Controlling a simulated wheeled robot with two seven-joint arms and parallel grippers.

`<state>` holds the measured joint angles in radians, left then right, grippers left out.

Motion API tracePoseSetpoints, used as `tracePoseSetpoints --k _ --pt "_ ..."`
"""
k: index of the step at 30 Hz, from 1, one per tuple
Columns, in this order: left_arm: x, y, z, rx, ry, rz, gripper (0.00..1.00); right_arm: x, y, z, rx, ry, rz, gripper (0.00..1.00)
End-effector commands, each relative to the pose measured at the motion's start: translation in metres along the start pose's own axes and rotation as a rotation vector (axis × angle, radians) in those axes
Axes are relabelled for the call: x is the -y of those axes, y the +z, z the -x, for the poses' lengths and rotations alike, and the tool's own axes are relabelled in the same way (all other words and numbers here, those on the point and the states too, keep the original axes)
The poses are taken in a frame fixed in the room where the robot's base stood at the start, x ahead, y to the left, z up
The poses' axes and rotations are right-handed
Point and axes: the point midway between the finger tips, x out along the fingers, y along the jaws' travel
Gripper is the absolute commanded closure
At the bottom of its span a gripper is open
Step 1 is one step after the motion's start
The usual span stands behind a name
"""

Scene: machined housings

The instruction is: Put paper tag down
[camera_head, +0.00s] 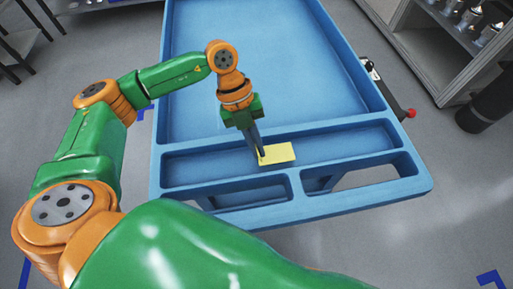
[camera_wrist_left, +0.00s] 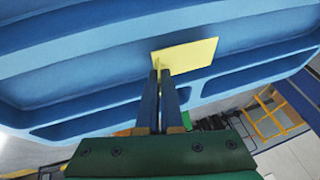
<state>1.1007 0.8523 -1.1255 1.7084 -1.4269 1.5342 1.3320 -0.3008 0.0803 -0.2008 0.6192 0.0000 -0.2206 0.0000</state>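The paper tag (camera_head: 279,153) is a flat yellow rectangle at the front compartment of the blue cart. It also shows in the left wrist view (camera_wrist_left: 188,56), at the tips of the fingers. My left gripper (camera_head: 261,153) reaches down over the compartment, its fingers close together on the tag's left edge. In the left wrist view the left gripper (camera_wrist_left: 160,72) appears shut on that edge. Whether the tag touches the compartment floor I cannot tell. My right gripper is in neither view.
The blue cart (camera_head: 157,130) has a large, empty rear tray and a narrow front compartment. Openings lie below the front compartment. A black handle with a red knob (camera_head: 410,113) is at the cart's right side. A shelf unit (camera_head: 432,45) stands at the upper right.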

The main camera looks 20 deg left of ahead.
Motion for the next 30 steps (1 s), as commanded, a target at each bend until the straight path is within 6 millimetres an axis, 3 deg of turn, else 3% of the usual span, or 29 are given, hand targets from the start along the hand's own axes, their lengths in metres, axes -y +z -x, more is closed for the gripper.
tracePoseSetpoints --k 5,13,17,26,30 --pt "-0.008 0.009 -0.023 -0.003 0.003 0.003 1.00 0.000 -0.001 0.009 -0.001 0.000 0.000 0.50" --pt "-0.009 0.010 -0.026 -0.001 0.001 0.002 1.00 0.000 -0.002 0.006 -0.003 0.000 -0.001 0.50" --pt "-0.009 0.010 -0.025 -0.001 0.001 0.002 0.68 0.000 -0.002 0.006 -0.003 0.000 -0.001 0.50" --pt "-0.008 0.009 -0.023 -0.001 0.001 0.002 0.67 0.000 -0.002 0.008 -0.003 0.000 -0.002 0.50" --pt "-0.008 0.011 -0.002 0.004 -0.002 0.002 0.67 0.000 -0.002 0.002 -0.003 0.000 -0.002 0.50"
